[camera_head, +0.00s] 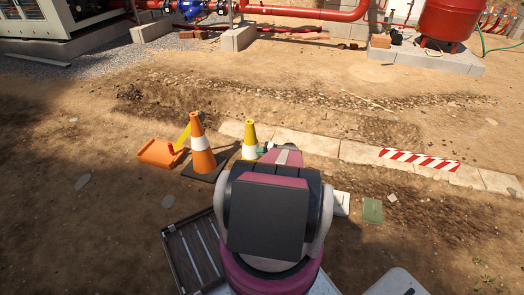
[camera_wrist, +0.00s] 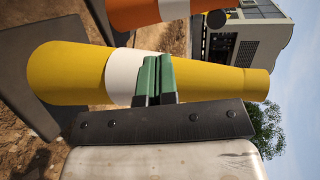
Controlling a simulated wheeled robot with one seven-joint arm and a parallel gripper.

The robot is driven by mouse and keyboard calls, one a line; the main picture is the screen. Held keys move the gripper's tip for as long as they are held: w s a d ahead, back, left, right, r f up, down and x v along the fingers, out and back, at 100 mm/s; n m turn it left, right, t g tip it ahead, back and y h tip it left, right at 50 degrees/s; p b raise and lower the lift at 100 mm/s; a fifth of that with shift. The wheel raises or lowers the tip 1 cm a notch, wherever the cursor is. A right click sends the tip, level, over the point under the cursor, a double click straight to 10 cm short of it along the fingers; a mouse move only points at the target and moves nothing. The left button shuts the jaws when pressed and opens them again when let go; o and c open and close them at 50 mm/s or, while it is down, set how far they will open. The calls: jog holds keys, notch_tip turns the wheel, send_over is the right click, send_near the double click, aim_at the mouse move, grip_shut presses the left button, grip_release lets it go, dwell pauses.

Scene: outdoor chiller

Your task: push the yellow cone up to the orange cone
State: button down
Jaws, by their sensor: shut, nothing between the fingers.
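The yellow cone (camera_head: 250,132), with a white band, stands upright on the dirt just right of the orange cone (camera_head: 202,159). The orange cone has a white band and a dark square base. A gap shows between the two cone bodies. In the wrist view, turned sideways, the yellow cone (camera_wrist: 70,73) lies across the picture and the orange cone (camera_wrist: 133,15) is behind it at the top. My gripper (camera_wrist: 155,78) is shut and empty, its green fingertips over the white band; whether they touch is unclear. In the head view my arm mostly hides the gripper (camera_head: 264,149).
An orange dustpan-like object (camera_head: 160,153) lies left of the orange cone, with a yellow piece beside it. Pale paving slabs (camera_head: 320,145) run behind the cones. A red-and-white striped board (camera_head: 420,160) lies to the right. A grey slatted crate (camera_head: 195,250) is near my base.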

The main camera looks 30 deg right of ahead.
aim_at(253, 151)
jog(key=s+d+f+m+t+h, duration=0.1)
jog(key=s+d+f+m+t, duration=0.15)
jog(key=d, duration=0.45)
jog(key=s+d+f+m+t+h, duration=0.1)
jog(key=d+f+t, duration=0.25)
jog(key=d, duration=0.35)
jog(key=w+a, duration=0.8)
jog(key=w, duration=0.1)
jog(key=shift+w+a+g, duration=0.25)
jog(key=shift+w+g, duration=0.05)
jog(key=shift+w, duration=0.05)
jog(key=shift+a, duration=0.1)
jog(key=a, duration=0.1)
jog(key=w+a, duration=0.1)
jog(key=a, duration=0.3)
jog(key=shift+w+a+f, duration=0.1)
jog(key=shift+w+a, duration=0.15)
jog(key=shift+w, duration=0.15)
jog(key=shift+w+f, duration=0.1)
jog(key=shift+h, duration=0.3)
